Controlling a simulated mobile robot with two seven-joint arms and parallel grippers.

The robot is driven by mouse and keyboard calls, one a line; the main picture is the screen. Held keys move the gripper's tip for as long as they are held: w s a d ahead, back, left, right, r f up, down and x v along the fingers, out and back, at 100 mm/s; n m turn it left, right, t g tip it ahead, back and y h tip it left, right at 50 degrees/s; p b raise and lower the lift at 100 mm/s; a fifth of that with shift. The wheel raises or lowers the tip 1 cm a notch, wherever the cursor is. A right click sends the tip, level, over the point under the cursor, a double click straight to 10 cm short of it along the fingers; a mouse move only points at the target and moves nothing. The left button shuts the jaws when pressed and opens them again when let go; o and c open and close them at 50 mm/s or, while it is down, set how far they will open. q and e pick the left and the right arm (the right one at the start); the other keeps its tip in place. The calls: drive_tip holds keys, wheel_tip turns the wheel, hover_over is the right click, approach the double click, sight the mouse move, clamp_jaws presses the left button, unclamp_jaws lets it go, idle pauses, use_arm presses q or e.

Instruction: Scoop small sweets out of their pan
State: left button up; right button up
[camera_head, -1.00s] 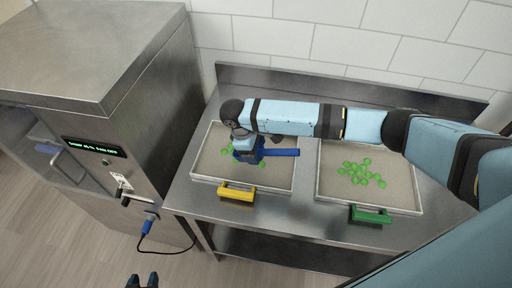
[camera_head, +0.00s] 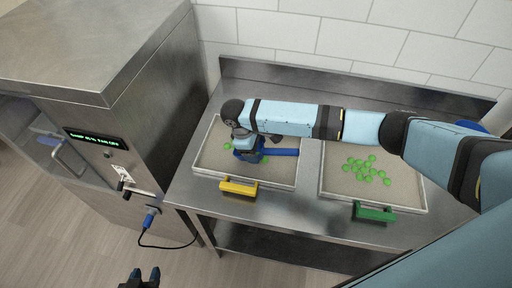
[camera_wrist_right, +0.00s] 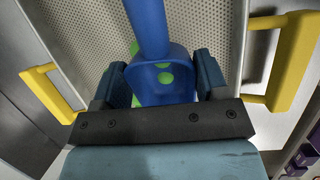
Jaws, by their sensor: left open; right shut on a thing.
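My right gripper (camera_head: 246,146) is shut on a blue scoop (camera_head: 284,152) low over the left pan (camera_head: 208,163), which has a yellow handle. The scoop also shows between the fingers in the right wrist view (camera_wrist_right: 150,30). A few green sweets (camera_head: 228,146) lie in this pan around the scoop; the gripper hides others. Green shows at the scoop's blue body in the wrist view (camera_wrist_right: 165,78); I cannot tell whether those sweets are inside it. My left gripper (camera_head: 141,277) is open and empty at the bottom edge, away from the table.
The right pan (camera_head: 405,190), with a green handle (camera_head: 373,211), holds a heap of green sweets (camera_head: 365,168). Both pans sit on a steel table (camera_head: 310,212) with a raised back. A steel machine (camera_head: 125,125) with a display and cable stands at the left.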

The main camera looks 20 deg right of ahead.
drive_tip(key=shift+w+a+p, duration=0.1)
drive_tip(key=shift+a+p, duration=0.05)
drive_tip(key=shift+p, duration=0.15)
wheel_tip(320, 180, up, 3)
drive_tip(key=p, duration=0.3)
drive_tip(key=shift+f, duration=0.15)
drive_tip(key=shift+b, duration=0.35)
drive_tip(key=shift+r, duration=1.75)
